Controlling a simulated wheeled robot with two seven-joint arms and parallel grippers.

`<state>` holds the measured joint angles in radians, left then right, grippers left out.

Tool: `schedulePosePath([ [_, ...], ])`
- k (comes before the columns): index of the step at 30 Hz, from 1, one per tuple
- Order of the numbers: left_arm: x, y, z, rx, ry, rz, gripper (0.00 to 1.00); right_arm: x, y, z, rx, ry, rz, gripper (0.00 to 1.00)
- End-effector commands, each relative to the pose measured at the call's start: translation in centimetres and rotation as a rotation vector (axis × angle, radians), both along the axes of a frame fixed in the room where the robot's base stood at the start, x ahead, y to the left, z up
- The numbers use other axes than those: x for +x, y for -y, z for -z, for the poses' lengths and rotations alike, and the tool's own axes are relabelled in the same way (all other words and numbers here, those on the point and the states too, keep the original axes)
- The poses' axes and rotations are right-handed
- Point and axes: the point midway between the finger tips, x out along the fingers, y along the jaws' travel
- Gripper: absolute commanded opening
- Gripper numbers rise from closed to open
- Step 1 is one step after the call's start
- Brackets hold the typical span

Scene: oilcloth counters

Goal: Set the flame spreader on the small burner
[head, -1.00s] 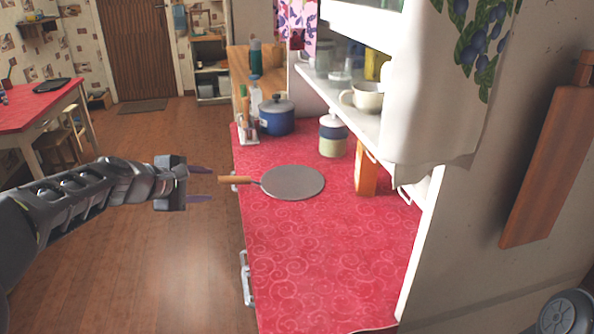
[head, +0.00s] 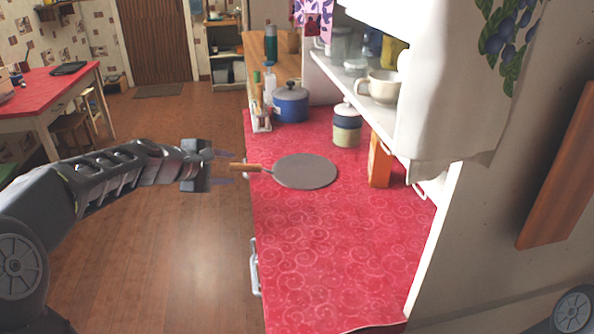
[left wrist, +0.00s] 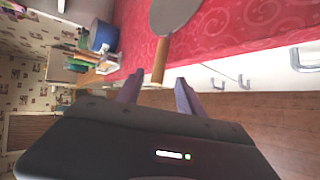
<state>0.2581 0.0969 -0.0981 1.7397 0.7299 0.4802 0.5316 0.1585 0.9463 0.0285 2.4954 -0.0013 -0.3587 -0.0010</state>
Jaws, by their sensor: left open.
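The flame spreader (head: 306,171) is a flat grey disc with a wooden handle (head: 240,167). It lies on the red oilcloth counter, its handle sticking out past the left edge. In the left wrist view the disc (left wrist: 172,14) shows at the top, with the handle (left wrist: 160,62) pointing down toward the fingers. My left gripper (head: 226,167) is open, its fingers at the free end of the handle, one to each side of its line; I cannot tell whether they touch it. My right gripper is not in view. No small burner shows in these frames.
The red counter (head: 330,255) is clear in front of the spreader. Behind it stand a blue pot (head: 290,104) and a lidded jar (head: 346,126). An orange box (head: 379,160) stands at the right, under a shelf with a cup (head: 378,88). Drawer handles (head: 254,268) jut from the counter's left side.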

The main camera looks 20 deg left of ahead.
Motion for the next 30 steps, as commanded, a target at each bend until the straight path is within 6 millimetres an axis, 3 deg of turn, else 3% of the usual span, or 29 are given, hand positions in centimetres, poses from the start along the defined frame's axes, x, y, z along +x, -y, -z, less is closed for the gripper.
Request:
schedulePosePath([
  [5, 0.8, 0.2, 0.4, -0.001, -0.001, 0.000, 0.44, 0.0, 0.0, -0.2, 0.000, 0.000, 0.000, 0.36],
  [15, 4.3, 1.1, 2.5, -0.001, 0.000, 0.000, 0.44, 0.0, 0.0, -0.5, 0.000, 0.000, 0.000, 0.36],
  [30, 4.4, 1.1, 2.5, -0.001, 0.000, -0.001, 0.44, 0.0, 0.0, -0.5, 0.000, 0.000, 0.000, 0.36],
])
